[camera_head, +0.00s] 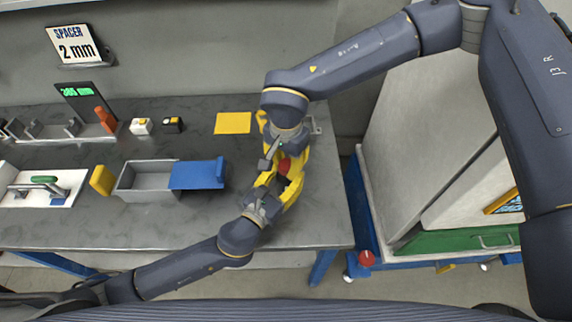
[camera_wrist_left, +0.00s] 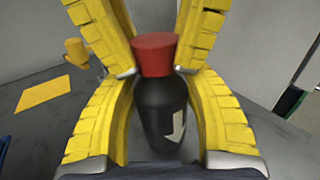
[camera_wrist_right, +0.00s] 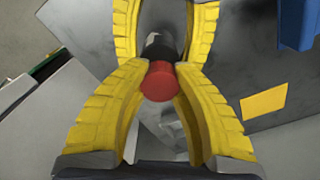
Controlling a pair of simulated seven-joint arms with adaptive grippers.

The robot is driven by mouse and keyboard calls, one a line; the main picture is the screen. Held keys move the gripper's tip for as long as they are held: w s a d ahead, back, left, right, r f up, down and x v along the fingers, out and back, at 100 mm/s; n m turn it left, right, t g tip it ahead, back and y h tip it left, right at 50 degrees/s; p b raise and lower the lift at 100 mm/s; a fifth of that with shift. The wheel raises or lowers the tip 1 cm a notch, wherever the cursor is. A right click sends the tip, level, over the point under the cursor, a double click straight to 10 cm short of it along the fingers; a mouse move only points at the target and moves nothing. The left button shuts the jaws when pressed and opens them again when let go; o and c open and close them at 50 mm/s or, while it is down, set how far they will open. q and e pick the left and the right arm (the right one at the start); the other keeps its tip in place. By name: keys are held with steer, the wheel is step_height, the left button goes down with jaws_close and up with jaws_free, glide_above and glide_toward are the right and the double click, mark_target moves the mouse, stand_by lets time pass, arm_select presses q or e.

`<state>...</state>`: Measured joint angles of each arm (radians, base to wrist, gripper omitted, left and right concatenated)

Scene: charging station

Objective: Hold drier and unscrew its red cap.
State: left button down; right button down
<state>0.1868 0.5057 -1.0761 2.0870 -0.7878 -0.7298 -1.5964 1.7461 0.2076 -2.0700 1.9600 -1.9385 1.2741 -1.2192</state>
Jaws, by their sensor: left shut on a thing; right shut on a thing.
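The drier (camera_wrist_left: 160,112) is a black bottle with a white arrow mark, seen in the left wrist view. Its red cap (camera_wrist_left: 154,54) sits on its far end and also shows in the head view (camera_head: 284,165). My left gripper (camera_head: 284,185) has its yellow fingers shut around the black body. My right gripper (camera_head: 281,156) comes from the opposite side, with its yellow fingers closed at the red cap, which also shows in the right wrist view (camera_wrist_right: 158,82). The two sets of fingers nearly meet, tip to tip. Most of the drier is hidden by fingers in the head view.
A grey bin (camera_head: 146,182) with a blue part (camera_head: 197,174) stands left of the grippers on the grey table (camera_head: 60,222). A yellow sheet (camera_head: 233,123) lies behind. A rack with a red-orange piece (camera_head: 104,120) is further left. A cabinet on a blue cart (camera_head: 372,225) stands to the right.

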mark_target(286, 165)
steer(key=shift+n, duration=0.3)
stand_by(0.5)
steer(key=shift+r, duration=0.5)
steer(key=shift+r, duration=0.6)
steer(key=shift+r, duration=2)
arm_select(q)
steer(key=c, duration=0.5)
jaws_free()
